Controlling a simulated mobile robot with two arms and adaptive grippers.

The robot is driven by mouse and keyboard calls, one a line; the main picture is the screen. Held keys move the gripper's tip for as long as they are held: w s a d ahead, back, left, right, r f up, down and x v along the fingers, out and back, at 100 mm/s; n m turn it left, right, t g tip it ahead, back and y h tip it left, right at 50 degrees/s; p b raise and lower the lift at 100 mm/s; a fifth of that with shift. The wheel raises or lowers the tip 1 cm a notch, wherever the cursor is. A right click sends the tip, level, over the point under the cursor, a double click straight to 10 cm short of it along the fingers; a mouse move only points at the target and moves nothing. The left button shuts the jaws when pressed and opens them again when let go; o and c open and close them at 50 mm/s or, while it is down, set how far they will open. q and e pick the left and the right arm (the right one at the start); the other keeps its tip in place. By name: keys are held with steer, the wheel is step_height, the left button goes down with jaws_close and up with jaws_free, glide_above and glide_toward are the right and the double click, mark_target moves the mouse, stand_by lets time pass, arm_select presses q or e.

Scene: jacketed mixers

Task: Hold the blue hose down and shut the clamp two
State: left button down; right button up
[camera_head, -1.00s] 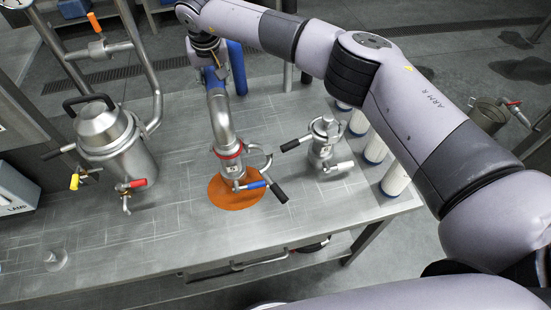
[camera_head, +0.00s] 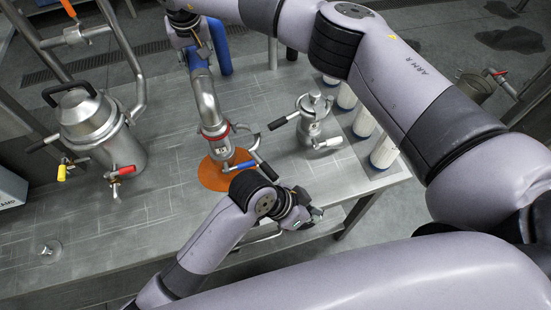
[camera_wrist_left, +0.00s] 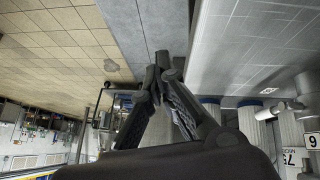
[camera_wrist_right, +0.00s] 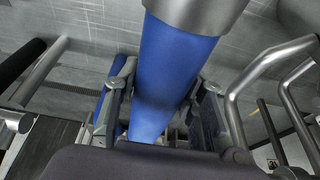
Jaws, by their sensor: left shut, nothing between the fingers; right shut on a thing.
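My right gripper (camera_wrist_right: 165,88) is shut on the blue hose (camera_wrist_right: 178,55), with a finger on each side, in the right wrist view. In the head view that hose joins a steel elbow pipe (camera_head: 207,100), whose lower end meets a vessel at a red ring (camera_head: 215,132). A clamp lever with a black grip (camera_head: 266,170) stands out to the right of this joint; its number is too small to read. My left gripper (camera_head: 312,213) is over the table's front edge, right of and nearer than the lever. Its fingers are shut and empty in the left wrist view (camera_wrist_left: 162,66).
A blue-handled valve (camera_head: 240,167) sits low on the vessel, above an orange disc (camera_head: 211,177). A small mixer (camera_head: 311,122) stands to the right and a larger mixer (camera_head: 90,122) to the left. White cylinders (camera_head: 384,152) line the right edge. The table's left front is mostly clear.

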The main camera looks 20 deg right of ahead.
arm_select(q)
step_height(320, 180, up, 8)
steer(key=w+d+m+h, duration=0.2)
arm_select(e)
steer(key=shift+c, duration=0.2)
steer(key=shift+d, duration=0.1)
arm_select(q)
steer(key=w+a+r+n+t, duration=0.4)
steer(key=w+a+r, duration=0.2)
steer(key=a+r, duration=0.6)
arm_select(e)
steer(key=shift+o, duration=0.2)
steer(key=shift+w, duration=0.1)
arm_select(q)
steer(key=w+d+f, duration=0.1)
steer(key=d+f, duration=0.3)
steer(key=f, duration=0.3)
steer(key=shift+w, duration=0.3)
steer(key=shift+f, duration=0.1)
arm_select(e)
steer(key=shift+c, duration=0.2)
